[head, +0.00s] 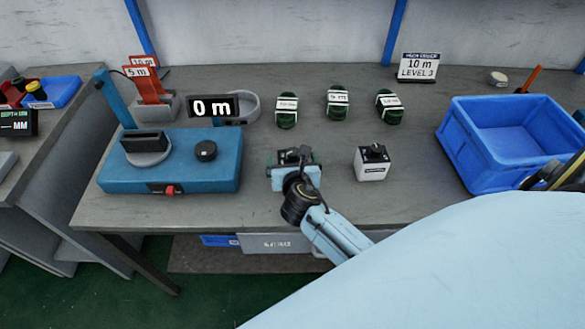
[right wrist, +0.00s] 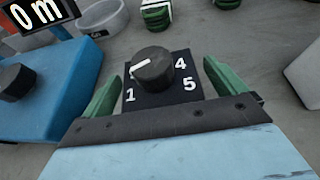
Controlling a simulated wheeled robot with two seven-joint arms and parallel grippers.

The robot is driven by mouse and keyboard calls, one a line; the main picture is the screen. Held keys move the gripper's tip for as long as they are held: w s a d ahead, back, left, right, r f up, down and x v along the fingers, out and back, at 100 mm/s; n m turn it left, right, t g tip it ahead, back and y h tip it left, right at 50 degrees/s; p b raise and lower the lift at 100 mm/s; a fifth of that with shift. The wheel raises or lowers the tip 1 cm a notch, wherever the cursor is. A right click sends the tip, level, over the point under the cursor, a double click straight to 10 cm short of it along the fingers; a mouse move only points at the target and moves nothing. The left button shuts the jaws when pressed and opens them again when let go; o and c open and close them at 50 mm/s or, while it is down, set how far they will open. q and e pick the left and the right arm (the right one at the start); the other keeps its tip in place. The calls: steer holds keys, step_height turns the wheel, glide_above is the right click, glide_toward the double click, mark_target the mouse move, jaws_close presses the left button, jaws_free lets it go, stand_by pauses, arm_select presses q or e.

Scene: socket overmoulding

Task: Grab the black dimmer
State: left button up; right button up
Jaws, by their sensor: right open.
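The black dimmer is a round black knob (right wrist: 153,67) with a white pointer line on a square black plate (right wrist: 160,96) marked with white numbers such as 1, 4 and 5. In the right wrist view it sits between the two green fingers of my right gripper (right wrist: 160,85), which is open with a finger on either side. In the head view my right gripper (head: 293,158) is low over the middle of the bench and covers most of the dimmer. Whether the fingers touch it cannot be told. My left gripper is not in view.
A blue machine (head: 215,175) with a black knob stands to the left, near a 0 m display (head: 212,106). A white box (head: 372,167) is to the right, then a blue bin (head: 470,150). Several green coils (head: 337,111) lie behind. Bare bench surrounds the gripper.

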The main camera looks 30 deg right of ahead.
steer(key=shift+x, duration=0.9)
steer(key=shift+c, duration=0.3)
steer(key=c, duration=1)
steer(key=shift+c, duration=0.2)
